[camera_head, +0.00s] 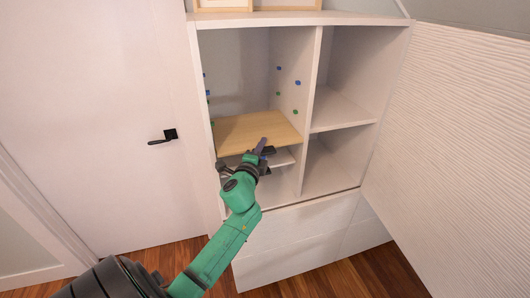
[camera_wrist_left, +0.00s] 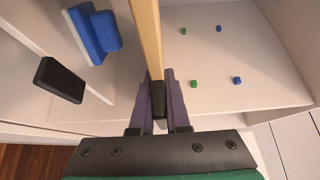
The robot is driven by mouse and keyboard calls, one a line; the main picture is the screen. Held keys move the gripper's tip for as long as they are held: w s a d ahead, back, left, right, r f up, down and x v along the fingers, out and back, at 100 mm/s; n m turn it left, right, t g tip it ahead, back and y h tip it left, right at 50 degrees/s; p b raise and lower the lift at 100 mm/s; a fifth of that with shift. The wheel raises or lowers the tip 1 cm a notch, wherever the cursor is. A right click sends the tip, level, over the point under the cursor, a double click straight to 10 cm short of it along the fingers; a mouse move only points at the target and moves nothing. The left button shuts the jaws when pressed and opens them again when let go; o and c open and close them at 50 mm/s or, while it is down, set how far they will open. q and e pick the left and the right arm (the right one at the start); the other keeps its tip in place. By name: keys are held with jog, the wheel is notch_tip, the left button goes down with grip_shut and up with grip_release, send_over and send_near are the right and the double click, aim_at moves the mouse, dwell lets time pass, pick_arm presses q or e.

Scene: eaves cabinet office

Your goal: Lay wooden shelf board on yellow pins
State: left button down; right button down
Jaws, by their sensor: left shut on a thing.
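The wooden shelf board (camera_head: 255,132) lies about level inside the upper left compartment of the cabinet. My left gripper (camera_head: 262,150) is shut on its front edge. In the left wrist view the board (camera_wrist_left: 147,40) shows edge-on between the two fingers (camera_wrist_left: 159,118). Blue pins (camera_head: 297,83) and green pins (camera_head: 295,112) stick out of the compartment walls above the board. No yellow pins show, and whether the board touches any pins cannot be told. My right gripper is not in view.
In the left wrist view a blue object (camera_wrist_left: 104,31) and a black object (camera_wrist_left: 60,80) are on the lower side. A divider (camera_head: 312,100) bounds the compartment at right. The open cabinet door (camera_head: 455,130) stands further right.

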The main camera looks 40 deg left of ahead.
aim_at(258, 141)
pick_arm(q)
jog(key=w+a, duration=0.1)
jog(key=w+a+b, duration=0.1)
jog(key=a, duration=0.1)
jog(key=shift+w+a+f, duration=0.15)
jog(key=shift+a+f, duration=0.05)
jog(key=shift+f, duration=0.15)
jog(key=shift+f+b, duration=0.4)
jog(key=shift+b, duration=0.1)
jog(key=c, duration=0.8)
grip_release()
jog(key=shift+f, duration=0.1)
jog(key=b+v, duration=0.2)
jog(key=v, duration=1.2)
jog(key=shift+s+d, duration=0.15)
jog(key=shift+s, duration=0.15)
